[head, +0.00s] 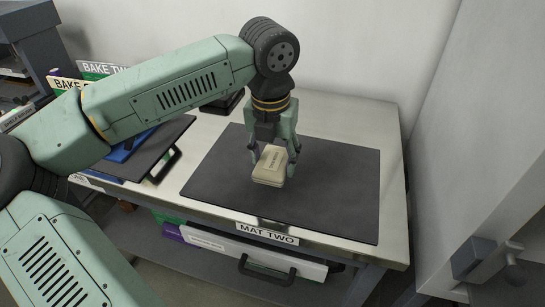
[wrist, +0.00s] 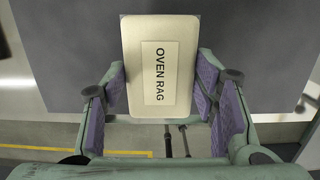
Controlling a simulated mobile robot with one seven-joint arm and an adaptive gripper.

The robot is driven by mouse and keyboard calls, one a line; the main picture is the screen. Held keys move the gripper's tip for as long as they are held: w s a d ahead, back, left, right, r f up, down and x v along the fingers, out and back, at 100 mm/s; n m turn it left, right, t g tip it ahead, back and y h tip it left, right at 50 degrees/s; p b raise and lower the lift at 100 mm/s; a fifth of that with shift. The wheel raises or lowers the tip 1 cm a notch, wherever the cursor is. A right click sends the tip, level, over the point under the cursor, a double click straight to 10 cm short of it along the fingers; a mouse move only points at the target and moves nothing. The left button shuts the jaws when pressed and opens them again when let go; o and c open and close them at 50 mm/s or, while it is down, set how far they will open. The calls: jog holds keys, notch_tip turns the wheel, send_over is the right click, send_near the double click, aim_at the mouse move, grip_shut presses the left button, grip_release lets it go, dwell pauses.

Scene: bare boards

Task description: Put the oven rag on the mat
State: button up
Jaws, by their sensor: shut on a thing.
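The oven rag (head: 271,166) is a cream block with a label. In the wrist view its label reads OVEN RAG (wrist: 160,72). My gripper (head: 273,155) is shut on it, with one finger on each side, and the wrist view shows the purple pads (wrist: 162,95) at its sides. The dark grey mat (head: 330,195) lies on the table above the sign MAT TWO (head: 267,234). The rag is over the middle of the mat in the head view. I cannot tell whether its underside touches the mat.
Dark boards and a blue item (head: 128,147) lie left of the mat, by signs reading BAKE TWO (head: 100,69) and BAKE. A white wall is behind. A grey cabinet with a handle (head: 490,262) stands at right. The rest of the mat is bare.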

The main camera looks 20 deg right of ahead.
aim_at(272, 155)
jog(key=shift+w+d, duration=0.15)
jog(key=shift+w, duration=0.55)
jog(key=f, duration=0.1)
jog(key=f+p, duration=0.1)
jog(key=f, duration=0.1)
jog(key=shift+w+p, duration=0.3)
jog(key=shift+f, duration=0.35)
jog(key=shift+f+b, duration=0.25)
jog(key=shift+b, duration=0.1)
jog(key=o, duration=1.1)
jog(key=shift+r, duration=0.1)
